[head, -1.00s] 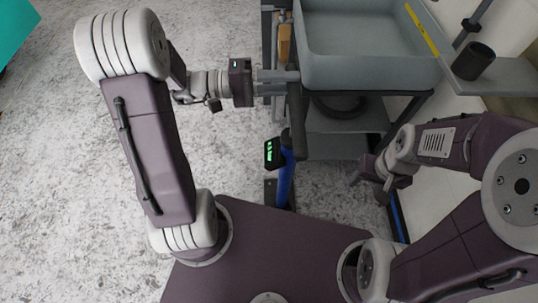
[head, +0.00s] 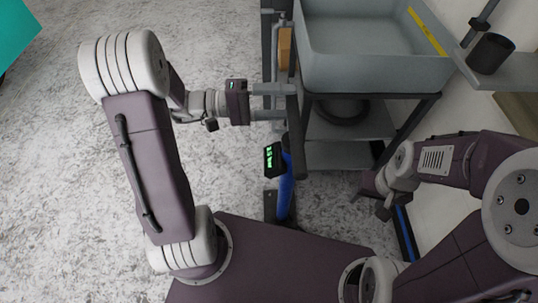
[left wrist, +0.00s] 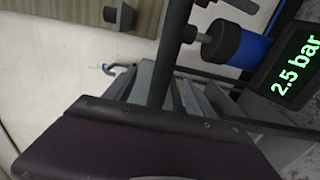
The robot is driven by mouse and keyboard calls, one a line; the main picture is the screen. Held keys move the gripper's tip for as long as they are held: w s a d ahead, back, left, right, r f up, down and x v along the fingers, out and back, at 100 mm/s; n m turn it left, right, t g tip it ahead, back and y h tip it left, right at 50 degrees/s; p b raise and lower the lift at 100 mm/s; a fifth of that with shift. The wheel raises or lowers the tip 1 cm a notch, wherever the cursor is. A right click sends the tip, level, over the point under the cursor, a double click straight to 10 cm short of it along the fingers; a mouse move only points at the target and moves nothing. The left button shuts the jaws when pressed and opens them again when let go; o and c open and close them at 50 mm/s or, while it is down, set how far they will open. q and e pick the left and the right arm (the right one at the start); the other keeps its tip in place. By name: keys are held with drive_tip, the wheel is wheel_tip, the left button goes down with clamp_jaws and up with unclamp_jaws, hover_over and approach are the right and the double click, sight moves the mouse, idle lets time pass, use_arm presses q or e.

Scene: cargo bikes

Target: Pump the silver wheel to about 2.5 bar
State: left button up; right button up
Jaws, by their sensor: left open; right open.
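The pump's display (head: 275,158) shows green digits in the head view. In the left wrist view the display (left wrist: 292,65) reads 2.5 bar. The blue pump barrel (head: 285,190) stands below and right of the display; it also shows in the left wrist view (left wrist: 255,50). My left gripper (head: 285,102) is open above the display in the picture, its two fingers pointing right beside a dark upright bar. I see nothing held in it. My right gripper (head: 374,203) is open and empty, right of the pump. I cannot make out the silver wheel in either view.
A grey basin (head: 375,65) on a dark-framed cart stands at the back right. A dark round item (head: 340,111) lies on its lower shelf. A dark cup (head: 490,53) stands on a ledge at the right. The floor (head: 230,40) at the left is clear.

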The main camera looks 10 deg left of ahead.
use_arm(q)
drive_tip(key=v, duration=0.8)
drive_tip(key=shift+a, duration=0.1)
idle(0.3)
